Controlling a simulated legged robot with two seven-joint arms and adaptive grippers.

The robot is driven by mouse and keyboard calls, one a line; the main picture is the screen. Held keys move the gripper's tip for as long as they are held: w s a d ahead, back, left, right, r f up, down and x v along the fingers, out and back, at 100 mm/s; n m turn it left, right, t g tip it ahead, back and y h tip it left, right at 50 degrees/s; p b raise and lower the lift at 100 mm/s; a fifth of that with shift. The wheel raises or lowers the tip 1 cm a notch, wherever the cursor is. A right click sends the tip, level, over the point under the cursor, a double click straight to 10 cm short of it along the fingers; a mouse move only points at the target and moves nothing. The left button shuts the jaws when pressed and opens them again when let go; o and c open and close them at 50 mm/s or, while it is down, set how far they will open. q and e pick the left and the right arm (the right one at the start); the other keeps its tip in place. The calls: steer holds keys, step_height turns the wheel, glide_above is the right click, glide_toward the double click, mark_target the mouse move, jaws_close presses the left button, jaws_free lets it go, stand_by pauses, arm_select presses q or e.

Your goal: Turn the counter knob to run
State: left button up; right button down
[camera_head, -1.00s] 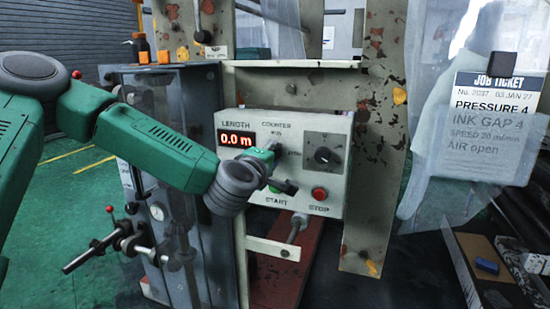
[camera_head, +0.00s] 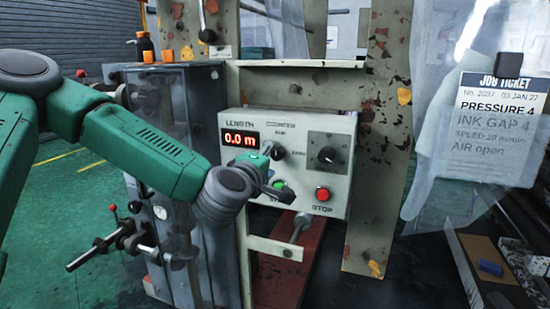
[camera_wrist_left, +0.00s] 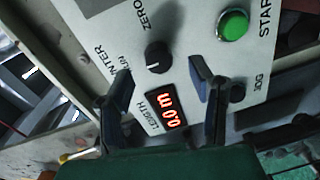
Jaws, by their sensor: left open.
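The counter knob (camera_head: 277,151) is a small black knob on the pale control panel, below the word COUNTER and to the right of the lit 0.0 m display (camera_head: 240,139). In the left wrist view the knob (camera_wrist_left: 157,57) lies ahead of the fingertips, in the gap between them, with a short white mark on its face. RUN and ZERO are printed beside it. My left gripper (camera_head: 274,186) is in front of the panel, below the knob in the head view. In the wrist view its fingers (camera_wrist_left: 161,75) are open, with nothing between them. My right gripper is not in view.
A green start button (camera_head: 279,185) is partly hidden by my left gripper. A lever-like rod (camera_head: 95,254) sticks out at lower left. A job ticket (camera_head: 503,115) hangs at right.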

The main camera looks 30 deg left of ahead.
arm_select(q)
steer(key=v, duration=0.3)
steer(key=shift+s+a+f, duration=0.1)
steer(key=shift+s+a, duration=0.1)
steer(key=shift+s, duration=0.15)
steer(key=shift+d, duration=0.1)
steer(key=s+d+f+m+g+h, duration=0.2)
steer(key=s+d+f+m, duration=0.15)
steer(key=f, duration=0.45)
steer(key=s+d+f+m+g+h, duration=0.1)
steer(key=s+d+f+m+g, duration=0.2)
steer(key=f, duration=0.5)
steer(key=s+d+f+m+g+h, duration=0.1)
steer(key=d+f+m+h, duration=0.2)
steer(key=f, duration=0.5)
steer(key=s+a+f+m+g+y, duration=0.1)
steer(key=s+f+m+g, duration=0.4)
steer(key=s+f, duration=0.3)
steer(key=s+f+m+g+p, duration=0.1)
steer(key=s+f+m+g, duration=0.3)
steer(key=s, duration=1.2)
step_height(320, 180, down, 5)
steer(key=shift+s+a+r+m+g+y, duration=0.15)
steer(key=shift+a+m+g+y, duration=0.25)
steer(key=shift+m, duration=0.25)
